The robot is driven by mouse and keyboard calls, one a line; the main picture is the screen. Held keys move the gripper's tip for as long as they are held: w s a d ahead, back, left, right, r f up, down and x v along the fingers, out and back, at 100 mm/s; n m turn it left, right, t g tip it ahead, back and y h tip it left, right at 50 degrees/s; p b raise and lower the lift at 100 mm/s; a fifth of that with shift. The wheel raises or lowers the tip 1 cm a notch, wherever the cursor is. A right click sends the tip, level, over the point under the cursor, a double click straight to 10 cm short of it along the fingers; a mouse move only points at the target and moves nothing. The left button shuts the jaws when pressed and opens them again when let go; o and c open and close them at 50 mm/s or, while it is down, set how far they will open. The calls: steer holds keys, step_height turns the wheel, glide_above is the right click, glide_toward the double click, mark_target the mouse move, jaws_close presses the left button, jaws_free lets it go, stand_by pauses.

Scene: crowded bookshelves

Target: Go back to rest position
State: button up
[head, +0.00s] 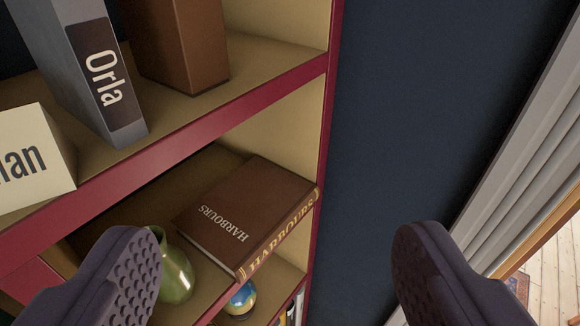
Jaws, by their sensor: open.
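My gripper (276,275) is in the lower part of the head view. Its two dark, textured fingers are wide apart with nothing held between them. The left finger overlaps the view of the shelf and partly hides a green vase (176,268). The right finger stands in front of the dark blue wall (425,110).
A red-edged bookshelf (255,98) fills the left. Its upper shelf holds a grey "Orla" book (75,65), a brown book (183,45) and a cream block (32,160). A brown "HARBOURS" book (250,212) lies below. A blue-yellow ball (241,299) sits lower. Pale framing (530,140) is at right.

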step_height(320, 180, down, 37)
steer(key=b, duration=3.5)
steer(key=shift+r, duration=0.15)
